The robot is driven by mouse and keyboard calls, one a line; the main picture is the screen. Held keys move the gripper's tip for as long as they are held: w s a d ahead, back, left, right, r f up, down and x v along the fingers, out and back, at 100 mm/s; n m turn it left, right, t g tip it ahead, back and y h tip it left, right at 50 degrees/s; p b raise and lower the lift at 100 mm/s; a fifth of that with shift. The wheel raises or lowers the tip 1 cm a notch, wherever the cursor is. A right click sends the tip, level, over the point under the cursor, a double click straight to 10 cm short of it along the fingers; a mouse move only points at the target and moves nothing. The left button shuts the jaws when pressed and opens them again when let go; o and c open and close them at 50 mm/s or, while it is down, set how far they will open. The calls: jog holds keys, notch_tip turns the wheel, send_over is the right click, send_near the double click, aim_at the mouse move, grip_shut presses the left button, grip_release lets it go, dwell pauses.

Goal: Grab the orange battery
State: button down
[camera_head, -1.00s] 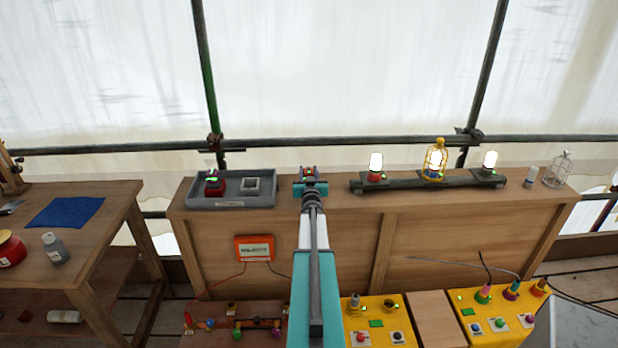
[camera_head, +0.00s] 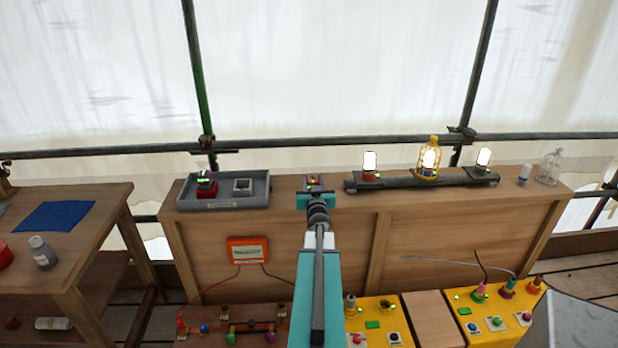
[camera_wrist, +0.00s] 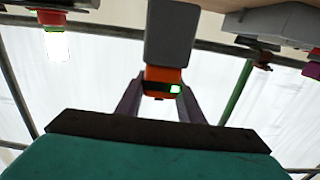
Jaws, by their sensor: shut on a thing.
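The orange battery (camera_wrist: 163,75) shows in the wrist view between my two fingers, with a dark end and a lit green spot. A grey block (camera_wrist: 172,35) adjoins it, and I cannot tell whether this is part of the battery. My gripper (camera_wrist: 160,96) is shut on the battery. In the head view my gripper (camera_head: 316,194) is at the top of the wooden bench, right of the grey tray. The battery shows there as a small reddish shape (camera_head: 313,181) with a green light, mostly hidden by the gripper.
The grey tray (camera_head: 224,204) holds a red battery-like unit (camera_head: 207,186) and a pale square socket (camera_head: 243,186). To the right, a dark rail (camera_head: 398,184) carries lit lamps, one in a yellow cage (camera_head: 428,160). A glass jar (camera_head: 549,167) stands at the far right. Yellow control panels (camera_head: 385,310) sit below.

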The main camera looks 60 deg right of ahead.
aim_at(316, 182)
jog(key=shift+s+a+r, duration=0.15)
jog(key=shift+s+a, duration=0.6)
jog(key=shift+s, duration=0.25)
jog(key=shift+s+a+r, duration=0.1)
jog(key=shift+s+a, duration=0.65)
jog(key=shift+s, duration=0.2)
jog(key=shift+w, duration=0.15)
